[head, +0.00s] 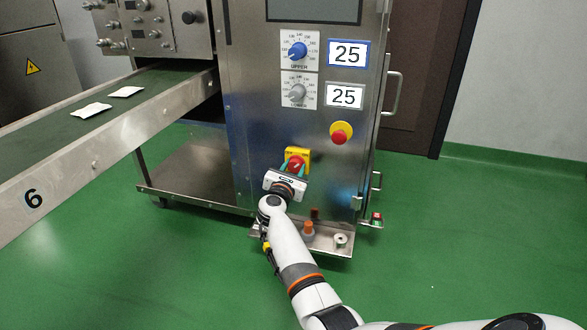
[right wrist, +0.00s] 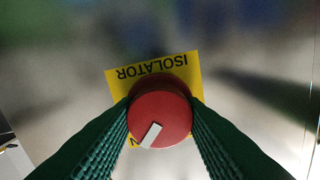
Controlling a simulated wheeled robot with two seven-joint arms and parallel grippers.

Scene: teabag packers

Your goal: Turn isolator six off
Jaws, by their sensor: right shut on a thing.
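The isolator is a red round knob (right wrist: 165,112) on a yellow plate (right wrist: 190,69) marked ISOLATOR, on the steel cabinet front. In the right wrist view the plate's lettering is upside down, and the knob's white mark points down and left. In the head view the yellow plate (head: 298,151) shows above my right gripper (head: 294,168). Its green fingers are shut on the red knob, one on each side. The ON and OFF lettering is mostly hidden. My left gripper is not in view.
A red emergency button (head: 341,132) on yellow sits up and right of the isolator. Blue (head: 297,51) and grey (head: 297,93) dials are above, beside displays reading 25. A small ledge (head: 325,243) juts out below. Green floor is open at right.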

